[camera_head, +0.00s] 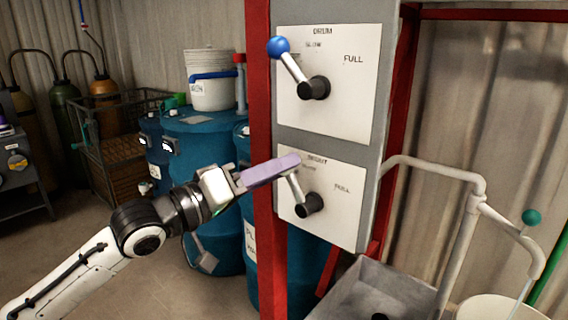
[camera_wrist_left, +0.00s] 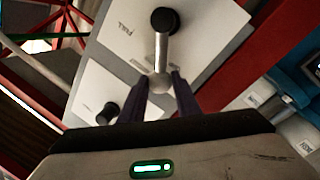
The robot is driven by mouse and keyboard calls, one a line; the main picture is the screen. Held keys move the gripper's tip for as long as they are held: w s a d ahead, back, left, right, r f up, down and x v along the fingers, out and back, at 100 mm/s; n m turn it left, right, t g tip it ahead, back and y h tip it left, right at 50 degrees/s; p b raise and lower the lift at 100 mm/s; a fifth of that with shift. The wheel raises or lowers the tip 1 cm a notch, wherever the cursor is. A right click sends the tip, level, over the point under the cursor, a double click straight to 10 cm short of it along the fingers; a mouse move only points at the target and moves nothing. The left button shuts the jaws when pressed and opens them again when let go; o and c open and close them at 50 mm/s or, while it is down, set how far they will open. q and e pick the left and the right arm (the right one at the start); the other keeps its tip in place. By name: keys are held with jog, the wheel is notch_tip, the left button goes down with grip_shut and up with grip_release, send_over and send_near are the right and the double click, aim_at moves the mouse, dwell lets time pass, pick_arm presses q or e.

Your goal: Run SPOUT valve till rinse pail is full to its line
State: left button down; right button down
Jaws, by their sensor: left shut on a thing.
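The lower valve plate (camera_head: 340,215) has a lever (camera_head: 296,187) tilted up and slightly left from its black hub, near the plate's upper small print and away from FULL. Its label is partly covered by my finger. My left gripper (camera_head: 290,164) is shut on the lever's end. In the left wrist view the pale knob (camera_wrist_left: 161,83) sits between the two dark fingers. A round, pale pail-like rim (camera_head: 497,304) shows at the bottom right, cut off by the frame. A thin pale streak under the pipe may be water. Its level and line cannot be seen.
The DRUM plate (camera_head: 330,75) above has a blue-knobbed lever (camera_head: 290,65) tilted up left. A white bent pipe (camera_head: 440,171) runs right. A grey sink (camera_head: 375,293) is below. Red posts and blue drums (camera_head: 203,140) stand behind my arm.

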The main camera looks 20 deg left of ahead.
pick_arm(q)
jog(key=shift+w+a+f+n+t+p, duration=0.15)
jog(key=shift+a+f+n+p, duration=0.15)
jog(key=shift+n, duration=0.45)
jog(key=shift+w+a+f+n+t+p, duration=0.1)
jog(key=shift+a+f+n+t+p, duration=0.1)
jog(key=shift+a+f+n, duration=0.4)
jog(key=shift+d+r, duration=0.2)
jog(key=c, duration=1.4)
grip_release()
jog(key=shift+o, duration=0.2)
jog(key=shift+s+a, duration=0.1)
jog(key=b+v, duration=0.2)
jog(key=v, duration=0.8)
jog(key=shift+b, duration=0.4)
